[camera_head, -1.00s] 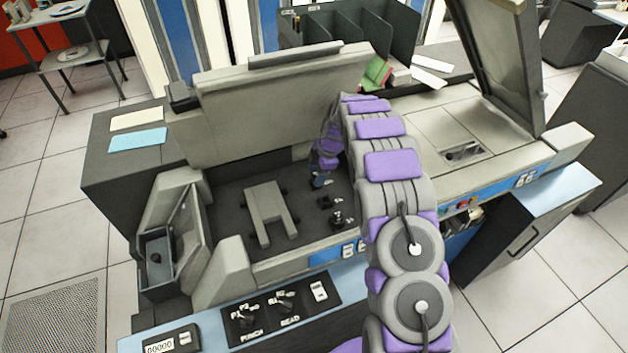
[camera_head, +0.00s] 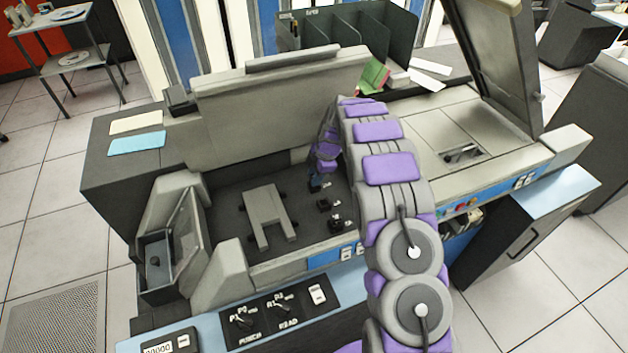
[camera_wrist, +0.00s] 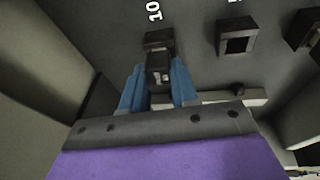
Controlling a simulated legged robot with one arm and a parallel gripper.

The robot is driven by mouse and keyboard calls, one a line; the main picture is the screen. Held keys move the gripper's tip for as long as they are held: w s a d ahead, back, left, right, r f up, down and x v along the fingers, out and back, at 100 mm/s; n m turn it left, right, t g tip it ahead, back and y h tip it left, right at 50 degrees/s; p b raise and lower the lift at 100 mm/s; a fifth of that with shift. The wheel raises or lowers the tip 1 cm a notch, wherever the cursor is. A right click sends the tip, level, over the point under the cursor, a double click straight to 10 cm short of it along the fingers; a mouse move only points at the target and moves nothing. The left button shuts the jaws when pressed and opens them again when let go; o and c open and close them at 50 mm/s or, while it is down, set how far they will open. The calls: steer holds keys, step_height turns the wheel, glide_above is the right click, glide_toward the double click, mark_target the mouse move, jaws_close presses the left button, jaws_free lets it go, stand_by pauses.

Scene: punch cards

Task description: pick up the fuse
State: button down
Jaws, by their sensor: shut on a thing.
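The fuse (camera_wrist: 158,68) is a small dark block in the wrist view, between the two blue fingers of my gripper (camera_wrist: 158,88). My gripper is shut on it. A dark socket (camera_wrist: 158,40) marked "10" lies right at the fuse's far end; I cannot tell whether the fuse is still seated in it. In the head view my gripper (camera_head: 315,183) reaches down into the dark recess of the machine, at its back right. The fuse is too small to make out there.
Another dark socket (camera_wrist: 237,36) is right of the fuse. In the head view, small dark fittings (camera_head: 335,222) and a grey bracket (camera_head: 265,210) stand on the recess floor. The raised grey lid (camera_head: 270,110) stands close behind my arm, and the control panel (camera_head: 275,312) is in front.

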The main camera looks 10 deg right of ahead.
steer(key=shift+r, duration=0.1)
steer(key=shift+w+d+r, duration=0.1)
steer(key=shift+w+r, duration=0.05)
steer(key=shift+r, duration=0.45)
step_height(320, 180, up, 6)
steer(key=shift+p, duration=0.95)
steer(key=s+a+p, duration=0.2)
steer(key=s+a, duration=0.9)
steer(key=a, duration=0.4)
steer(key=w+d+g+b, duration=0.1)
steer(key=w+d, duration=0.1)
steer(key=d, duration=1.4)
steer(key=shift+w+r+n+g+h, duration=0.3)
steer(key=shift+w+r+g, duration=0.05)
steer(key=shift+g, duration=0.05)
steer(key=shift+f+b, duration=0.3)
